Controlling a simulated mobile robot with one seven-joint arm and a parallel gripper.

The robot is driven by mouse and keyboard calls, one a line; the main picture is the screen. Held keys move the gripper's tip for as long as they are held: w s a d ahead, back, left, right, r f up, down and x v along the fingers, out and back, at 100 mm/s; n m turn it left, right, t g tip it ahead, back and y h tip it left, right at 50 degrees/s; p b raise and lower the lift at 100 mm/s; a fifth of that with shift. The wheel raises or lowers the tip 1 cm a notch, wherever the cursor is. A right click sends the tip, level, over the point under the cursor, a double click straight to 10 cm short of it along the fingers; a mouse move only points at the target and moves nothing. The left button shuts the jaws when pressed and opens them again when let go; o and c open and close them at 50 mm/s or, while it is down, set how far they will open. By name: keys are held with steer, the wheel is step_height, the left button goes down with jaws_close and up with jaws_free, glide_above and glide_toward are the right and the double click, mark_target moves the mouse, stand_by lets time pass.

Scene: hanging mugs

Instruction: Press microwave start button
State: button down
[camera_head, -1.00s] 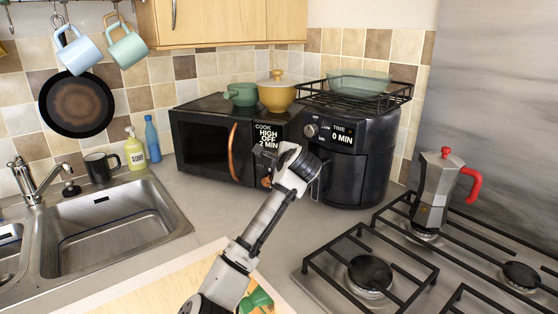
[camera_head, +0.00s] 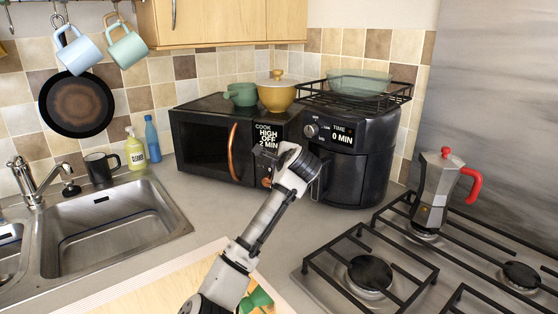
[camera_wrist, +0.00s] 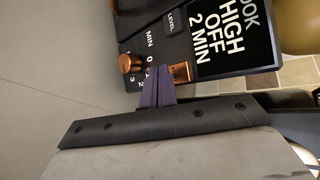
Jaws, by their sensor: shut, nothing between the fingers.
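The black microwave (camera_head: 203,147) stands against the tiled wall, with a copper door handle (camera_head: 233,151) and a control panel at its right side. Its display (camera_wrist: 231,38) reads COOK HIGH OFF 2 MIN. In the wrist view a round copper knob (camera_wrist: 130,63) and a rectangular copper button (camera_wrist: 181,72) sit beside the display. My gripper (camera_wrist: 158,72) is shut and empty, its purple fingers pointing at the panel between knob and button, close to the button. I cannot tell whether they touch it. In the head view my gripper (camera_head: 265,156) covers part of the panel.
A black air fryer (camera_head: 351,158) stands right of the microwave, with a rack and glass bowl on top. A green mug (camera_head: 241,95) and a yellow pot (camera_head: 276,96) sit on the microwave. A moka pot (camera_head: 434,190) is on the hob; a sink (camera_head: 115,225) is left.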

steer(key=shift+w, duration=0.1)
steer(key=shift+w+d+p, duration=0.15)
steer(key=shift+w+p, duration=0.1)
steer(key=shift+p, duration=0.15)
steer(key=shift+w+d, duration=0.2)
steer(key=shift+w, duration=0.15)
stand_by(0.6)
steer(key=shift+s+a, duration=0.35)
steer(key=shift+s, duration=0.35)
steer(key=s, duration=0.1)
steer(key=s+a, duration=0.1)
steer(key=s, duration=0.1)
steer(key=s+a, duration=0.1)
steer(key=shift+s, duration=0.3)
steer(key=shift+r, duration=0.1)
stand_by(0.6)
